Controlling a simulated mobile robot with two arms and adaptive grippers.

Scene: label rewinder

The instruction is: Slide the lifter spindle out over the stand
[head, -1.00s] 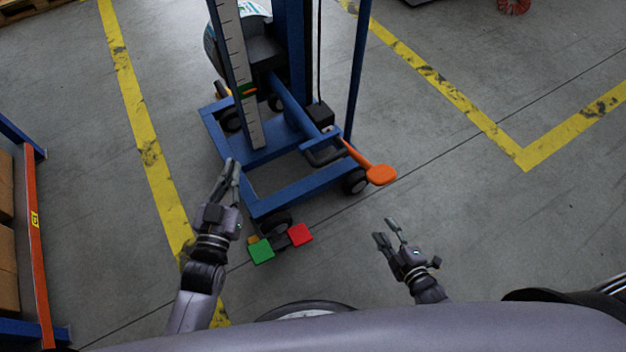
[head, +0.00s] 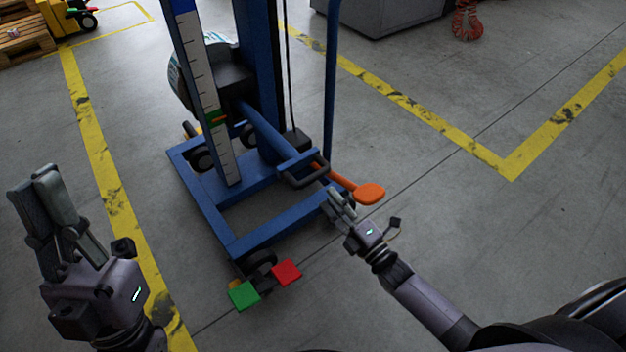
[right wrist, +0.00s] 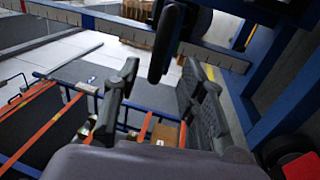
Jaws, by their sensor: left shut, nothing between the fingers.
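The blue lifter stand (head: 265,236) stands on the floor with an upright mast and a white scale (head: 208,100). A blue spindle bar (head: 265,128) slants forward from a dark block on the mast and ends at a dark U-shaped handle (head: 308,176). My right gripper (head: 337,200) is beside the handle and the orange lever (head: 368,193). Its fingers are spread in the right wrist view (right wrist: 160,95), where a dark rounded bar (right wrist: 166,42), apparently the handle, shows just beyond them. Contact cannot be told. My left gripper (head: 45,188) is shut and empty, at the far left, away from the stand.
A green pedal (head: 243,295) and a red pedal (head: 286,272) are at the stand's near corner. A white and teal roll (head: 187,78) is behind the mast. Yellow floor lines run on both sides. The floor to the right is clear.

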